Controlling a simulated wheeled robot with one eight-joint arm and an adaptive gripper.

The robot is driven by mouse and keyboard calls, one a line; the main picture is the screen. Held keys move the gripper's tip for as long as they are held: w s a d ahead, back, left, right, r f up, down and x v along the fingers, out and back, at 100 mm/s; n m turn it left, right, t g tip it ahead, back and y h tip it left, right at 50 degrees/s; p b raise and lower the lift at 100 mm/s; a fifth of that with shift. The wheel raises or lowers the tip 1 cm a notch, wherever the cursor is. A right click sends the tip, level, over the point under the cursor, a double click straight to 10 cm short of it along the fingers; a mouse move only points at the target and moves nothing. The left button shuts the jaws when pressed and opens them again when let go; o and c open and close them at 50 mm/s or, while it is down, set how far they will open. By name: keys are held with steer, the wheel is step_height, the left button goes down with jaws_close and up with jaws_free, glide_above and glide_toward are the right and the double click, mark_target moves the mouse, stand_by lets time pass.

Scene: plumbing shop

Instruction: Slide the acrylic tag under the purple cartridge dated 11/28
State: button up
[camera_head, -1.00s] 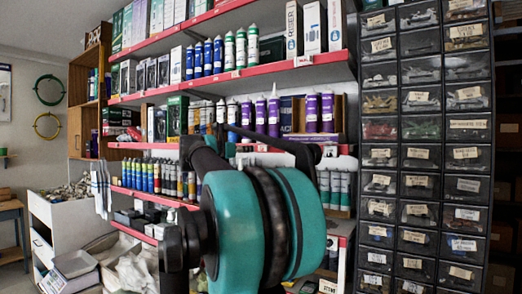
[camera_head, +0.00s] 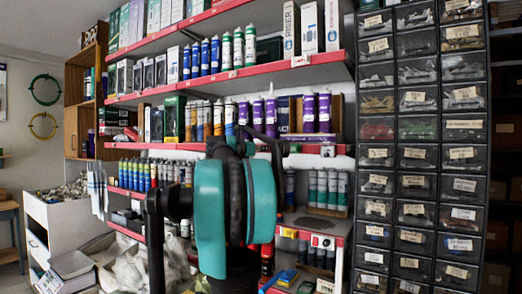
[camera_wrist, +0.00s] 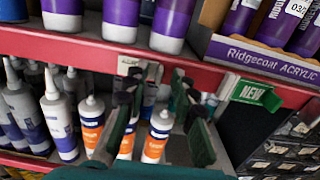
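Purple cartridges stand on the red-edged shelf, in the head view (camera_head: 271,117) and at the top of the wrist view (camera_wrist: 175,18). More sit at the right in a box printed "Ridgecoat ACRYLIC" (camera_wrist: 262,58); one there has a white label starting "03" (camera_wrist: 297,8). I cannot read an 11/28 date on any cartridge. A pale tag (camera_wrist: 138,68) sits on the red shelf edge, partly behind my gripper's left finger; its print is not legible. My gripper (camera_wrist: 158,100) is open, its dark-padded fingers apart just below and in front of that edge, apparently empty.
Orange-and-white tubes (camera_wrist: 156,137) stand behind and below the fingers, with purple-and-white tubes (camera_wrist: 60,125) at left. A green "NEW" sign (camera_wrist: 250,92) juts from the shelf edge. Drawer cabinets (camera_head: 420,160) stand to the right of the shelves.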

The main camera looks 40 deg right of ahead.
jaws_close()
stand_by(0.3)
steer(key=w+a, duration=0.4)
steer(key=w, duration=0.7)
steer(key=shift+a, duration=0.3)
jaws_free()
